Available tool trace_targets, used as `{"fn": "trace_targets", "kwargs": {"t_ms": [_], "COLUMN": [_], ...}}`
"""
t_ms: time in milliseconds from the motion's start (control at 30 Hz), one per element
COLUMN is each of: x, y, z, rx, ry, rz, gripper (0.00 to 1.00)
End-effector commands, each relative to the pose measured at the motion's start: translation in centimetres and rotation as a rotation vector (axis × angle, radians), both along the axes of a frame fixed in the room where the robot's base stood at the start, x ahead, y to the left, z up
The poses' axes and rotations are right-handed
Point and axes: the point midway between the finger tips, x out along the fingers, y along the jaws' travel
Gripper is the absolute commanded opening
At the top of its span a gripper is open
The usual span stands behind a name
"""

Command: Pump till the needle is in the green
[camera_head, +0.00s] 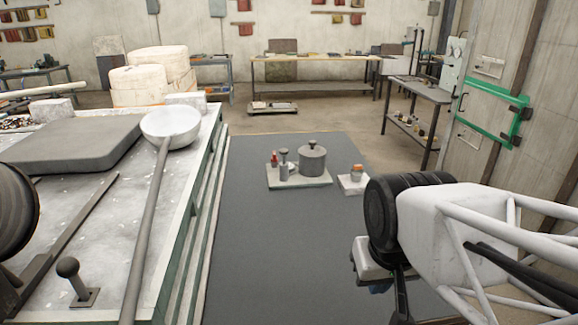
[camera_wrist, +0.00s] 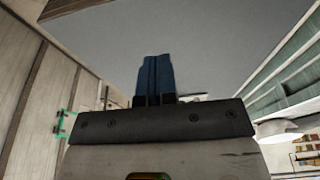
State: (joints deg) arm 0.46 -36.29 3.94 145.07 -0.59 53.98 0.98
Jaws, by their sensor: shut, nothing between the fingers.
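A grey lidded cylinder (camera_head: 312,160) with a knob on top stands on a pale base plate (camera_head: 300,184) on the dark grey surface. A small grey upright post with a rounded top (camera_head: 283,166) and a small red piece (camera_head: 274,159) stand on the same plate, left of the cylinder. These look like the pump unit. No dial or needle is readable in either view. My gripper (camera_wrist: 154,78) has its dark blue fingers together and empty. In the head view, it is partly hidden under my arm, to the right of and nearer than the plate, apart from it.
A small pale block with an orange-topped jar (camera_head: 356,172) stands right of the plate. A long-handled ladle (camera_head: 170,128) lies on the bench (camera_head: 110,225) at left, beside a grey slab (camera_head: 75,143). The dark grey surface (camera_head: 270,260) in front of the plate is clear.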

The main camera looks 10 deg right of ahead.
Motion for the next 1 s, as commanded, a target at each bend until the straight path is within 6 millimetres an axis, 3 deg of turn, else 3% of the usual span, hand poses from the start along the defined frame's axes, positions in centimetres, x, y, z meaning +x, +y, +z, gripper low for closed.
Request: {"fn": "trace_targets", "kwargs": {"t_ms": [167, 367, 567, 1000], "x": [0.6, 2.8, 6.8, 17.7], "y": [0.1, 0.6, 1.3, 3.3], "z": [0.3, 1.3, 3.0, 6.6], "rx": [0.006, 0.031, 0.075, 0.184], "ry": [-0.003, -0.014, -0.037, -0.1], "rz": [0.0, 0.003, 0.008, 0.014], "gripper": [0.0, 0.0, 0.0, 0.0]}}
